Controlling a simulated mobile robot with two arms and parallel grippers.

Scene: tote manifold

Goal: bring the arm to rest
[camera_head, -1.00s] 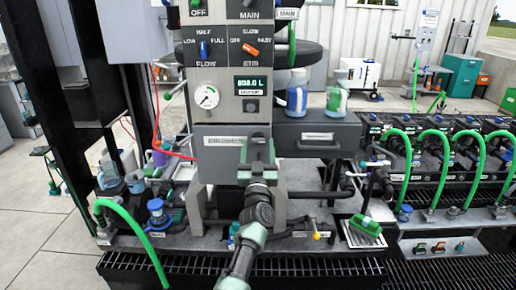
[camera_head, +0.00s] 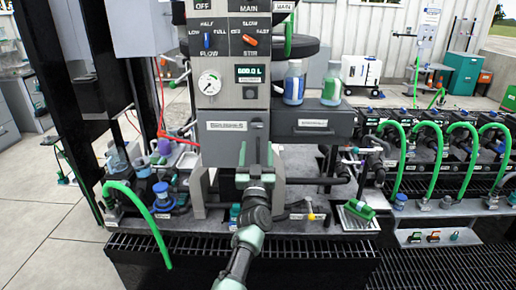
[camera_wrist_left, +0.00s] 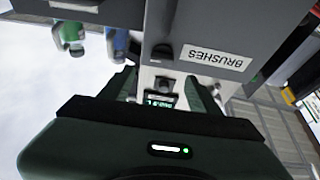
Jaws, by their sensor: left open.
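My left arm comes up from the bottom middle of the head view. Its left gripper (camera_head: 256,155) points away from me, in front of the lower part of the grey control column (camera_head: 226,153). In the left wrist view the two dark fingers of the left gripper (camera_wrist_left: 163,92) stand apart with nothing held between them. The small lit display (camera_wrist_left: 160,101) shows in the gap beyond them. Whether the fingertips touch the column is hard to tell. My right gripper is in neither view.
A dark drawer box (camera_head: 313,124) right of the column carries two bottles, one blue (camera_head: 294,87) and one green (camera_head: 331,88). Green hoses (camera_head: 432,160) arch over the bench at right. A green brush (camera_head: 359,209) lies in a tray. Tiled floor (camera_head: 50,235) is open at left.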

